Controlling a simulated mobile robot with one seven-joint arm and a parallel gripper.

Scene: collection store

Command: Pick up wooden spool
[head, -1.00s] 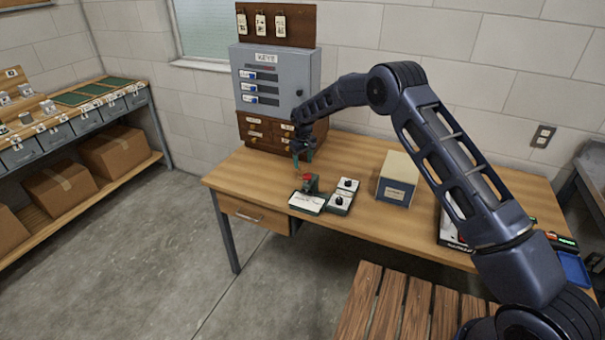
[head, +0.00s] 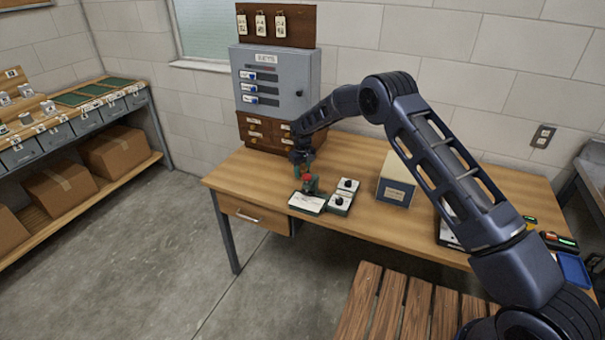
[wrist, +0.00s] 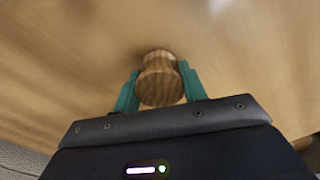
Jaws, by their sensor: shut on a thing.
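The wooden spool (wrist: 160,82) is brown with visible grain and a narrower waist. In the wrist view it sits between the two teal fingers of my gripper (wrist: 160,88), which are shut on it from both sides. The wood surface behind it is blurred, and I cannot tell how far the spool is above it. The spool cannot be made out there.
The wooden desk (head: 470,190) carries a white-and-black box with a knob (head: 343,196), a white-topped pad (head: 307,203) and a cream-and-blue box (head: 396,180). A grey key cabinet (head: 275,82) stands at the back left. A slatted bench (head: 395,305) is in front.

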